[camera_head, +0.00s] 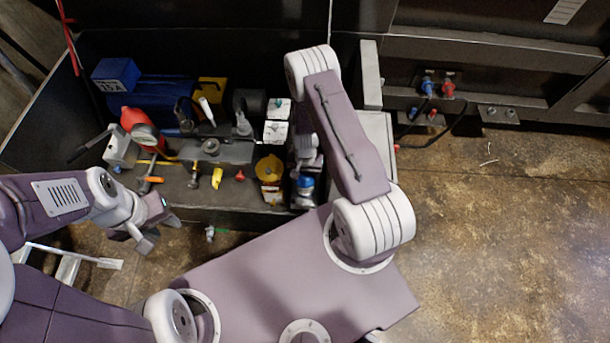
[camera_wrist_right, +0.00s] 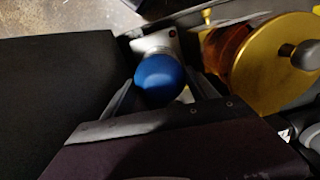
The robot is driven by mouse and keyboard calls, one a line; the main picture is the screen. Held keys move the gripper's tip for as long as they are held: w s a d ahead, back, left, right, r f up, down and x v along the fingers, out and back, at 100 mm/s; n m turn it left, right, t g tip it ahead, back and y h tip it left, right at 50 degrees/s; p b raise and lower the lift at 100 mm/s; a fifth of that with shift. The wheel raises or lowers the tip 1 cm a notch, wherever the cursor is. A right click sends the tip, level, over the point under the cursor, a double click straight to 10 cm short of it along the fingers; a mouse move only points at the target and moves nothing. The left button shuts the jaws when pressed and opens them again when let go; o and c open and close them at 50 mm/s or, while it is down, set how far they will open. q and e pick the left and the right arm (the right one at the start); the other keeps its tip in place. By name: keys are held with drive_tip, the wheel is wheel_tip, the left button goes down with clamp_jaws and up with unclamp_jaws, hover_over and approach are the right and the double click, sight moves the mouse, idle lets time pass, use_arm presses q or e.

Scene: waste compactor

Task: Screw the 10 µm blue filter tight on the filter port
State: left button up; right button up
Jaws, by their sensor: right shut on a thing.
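The blue filter (camera_wrist_right: 158,80) is a rounded blue cylinder between the fingers of my right gripper (camera_wrist_right: 160,92) in the right wrist view. The gripper is shut on it. The filter's far end meets a light metal block (camera_wrist_right: 153,42), which looks like the filter port; how tightly they are joined cannot be told. In the head view the blue filter (camera_head: 305,183) is a small patch below my right arm, beside the yellow-capped unit. My left gripper (camera_head: 160,232) hangs empty at the left, in front of the bench, with its fingers apart.
A yellow-capped amber unit (camera_wrist_right: 275,65) stands close to the right of my right gripper. In the head view, a red part with a gauge (camera_head: 146,137), a blue motor (camera_head: 160,100) and several valves fill the bench.

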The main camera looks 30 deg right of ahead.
drive_tip(key=m, duration=0.4)
drive_tip(key=m, duration=0.5)
drive_tip(key=o, duration=1.6)
drive_tip(key=shift+c, duration=0.3)
